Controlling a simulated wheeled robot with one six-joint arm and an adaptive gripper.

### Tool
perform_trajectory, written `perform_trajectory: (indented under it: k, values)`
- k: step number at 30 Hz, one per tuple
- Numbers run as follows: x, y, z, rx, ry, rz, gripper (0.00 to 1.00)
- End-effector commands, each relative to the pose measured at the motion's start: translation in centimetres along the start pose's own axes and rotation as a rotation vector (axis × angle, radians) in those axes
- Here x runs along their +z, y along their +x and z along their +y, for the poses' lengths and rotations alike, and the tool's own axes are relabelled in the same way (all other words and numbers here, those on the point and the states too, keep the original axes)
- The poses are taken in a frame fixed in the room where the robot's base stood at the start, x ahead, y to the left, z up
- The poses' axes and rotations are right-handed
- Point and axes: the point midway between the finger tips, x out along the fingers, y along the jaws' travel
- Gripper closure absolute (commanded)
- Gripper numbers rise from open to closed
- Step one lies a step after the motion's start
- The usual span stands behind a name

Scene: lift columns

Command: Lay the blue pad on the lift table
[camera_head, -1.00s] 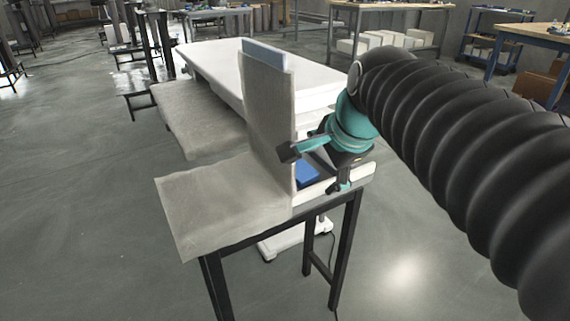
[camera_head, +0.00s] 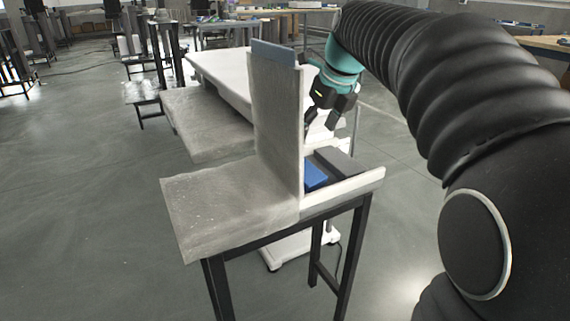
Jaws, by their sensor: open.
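A blue pad (camera_head: 316,176) lies in a shallow white tray (camera_head: 345,190) on a dark-legged stand; the upright grey panel hides its left part. The panel (camera_head: 275,120) rises from the stand, with a pale blue edge (camera_head: 272,52) showing along its top. The long white table behind, apparently the lift table (camera_head: 222,70), is partly hidden by the panel and my arm. My gripper (camera_head: 322,118), black and teal, is open and looks empty. It hangs above and behind the tray, right of the panel, apart from the blue pad.
A dark grey block (camera_head: 338,160) sits in the tray beside the blue pad. Grey sheeting (camera_head: 225,210) covers the stand's left side. A lower grey-covered table (camera_head: 205,125) stands behind. Open floor lies at left and front.

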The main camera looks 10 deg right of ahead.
Motion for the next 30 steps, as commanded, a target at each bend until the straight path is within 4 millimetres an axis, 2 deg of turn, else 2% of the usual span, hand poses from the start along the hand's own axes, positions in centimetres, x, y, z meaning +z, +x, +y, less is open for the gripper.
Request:
perform_trajectory:
  k: [3, 9, 13, 20, 30]
  values:
    - [-0.1, 2.4, 0.1, 0.003, -0.002, 0.003, 0.23]
    - [-0.1, 5.9, 0.1, 0.002, -0.004, 0.002, 0.23]
    - [0.0, 7.1, 0.1, 0.002, -0.005, 0.001, 0.23]
    - [0.0, 8.1, 0.0, 0.001, -0.004, -0.001, 0.23]
    - [-0.1, 12.4, -0.2, 0.003, -0.005, 0.001, 0.23]
